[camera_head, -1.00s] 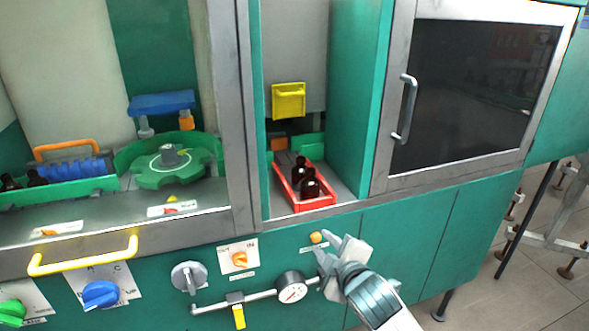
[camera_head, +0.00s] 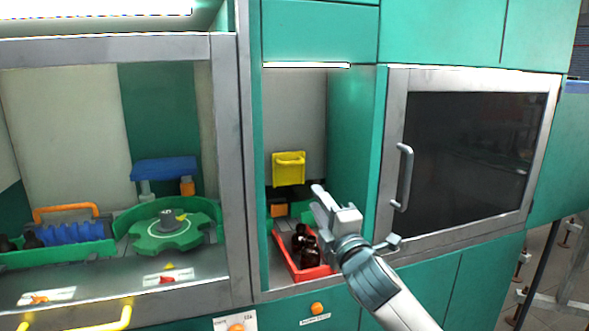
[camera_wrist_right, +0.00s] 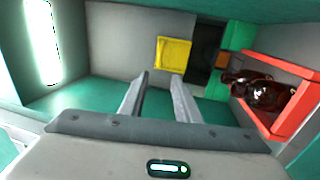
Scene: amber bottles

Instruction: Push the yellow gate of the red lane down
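The yellow gate (camera_head: 289,169) is a raised plate on the back wall of the narrow bay, above a dark opening. It also shows in the right wrist view (camera_wrist_right: 173,55), beyond my fingertips. The red lane (camera_head: 284,258) is a red-walled tray on the bay floor, holding dark amber bottles (camera_head: 308,250). My right gripper (camera_head: 325,200) is at the bay's mouth, in front of and to the right of the gate, apart from it. In the right wrist view its two fingers (camera_wrist_right: 158,88) stand apart with nothing between them. My left gripper is not in view.
The bay has a green right wall (camera_head: 352,150) and a grey post (camera_head: 236,150) on the left. A dark-windowed door with a handle (camera_head: 403,178) is at the right. An orange block (camera_head: 278,210) sits below the gate. A green turntable (camera_head: 168,232) is in the left bay.

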